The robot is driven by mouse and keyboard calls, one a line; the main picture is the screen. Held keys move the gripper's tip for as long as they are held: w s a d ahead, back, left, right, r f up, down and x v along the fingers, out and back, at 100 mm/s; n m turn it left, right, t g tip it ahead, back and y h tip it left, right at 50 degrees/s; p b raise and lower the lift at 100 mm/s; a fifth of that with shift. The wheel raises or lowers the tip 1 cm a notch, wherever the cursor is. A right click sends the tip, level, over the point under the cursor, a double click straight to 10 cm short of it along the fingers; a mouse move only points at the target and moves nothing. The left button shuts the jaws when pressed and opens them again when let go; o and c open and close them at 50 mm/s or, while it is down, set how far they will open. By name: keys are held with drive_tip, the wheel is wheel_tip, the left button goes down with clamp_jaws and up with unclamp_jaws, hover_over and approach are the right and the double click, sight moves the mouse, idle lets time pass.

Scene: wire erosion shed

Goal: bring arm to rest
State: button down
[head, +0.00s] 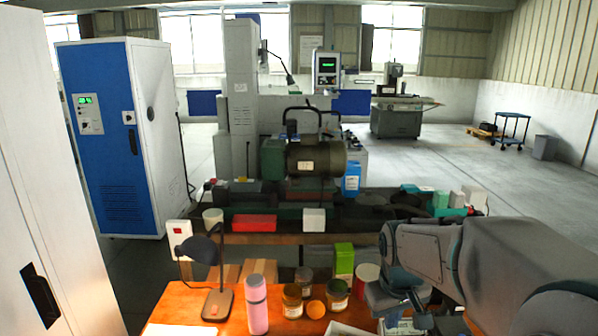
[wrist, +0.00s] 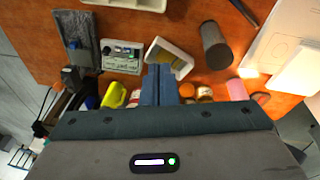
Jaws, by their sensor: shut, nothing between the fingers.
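My gripper (wrist: 158,86) shows in the wrist view with its two blue-grey fingers together and nothing between them. It is over the orange table (wrist: 180,15), and its fingertips overlap the near side of a small white tray (wrist: 182,51) in the picture. I cannot tell the height between them. In the head view my arm (head: 440,250) reaches in from the right, bent down over the right end of the table. The fingers cannot be made out there.
On the table stand a pink bottle (head: 257,305), jars (head: 292,301), a green box (head: 344,260) and a black lamp (head: 217,304). The wrist view shows a dark cylinder (wrist: 216,46) and a device with knobs (wrist: 120,57). A machine bench (head: 270,239) stands behind; open floor lies right (head: 510,190).

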drive_tip(key=s+a+r+m+t, duration=0.1)
drive_tip(key=s+a+m, duration=0.1)
drive_tip(key=s, duration=1.2)
drive_tip(key=shift+s+a+r+y, duration=0.2)
drive_tip(key=shift+a+r+y, duration=0.2)
drive_tip(key=shift+a, duration=0.15)
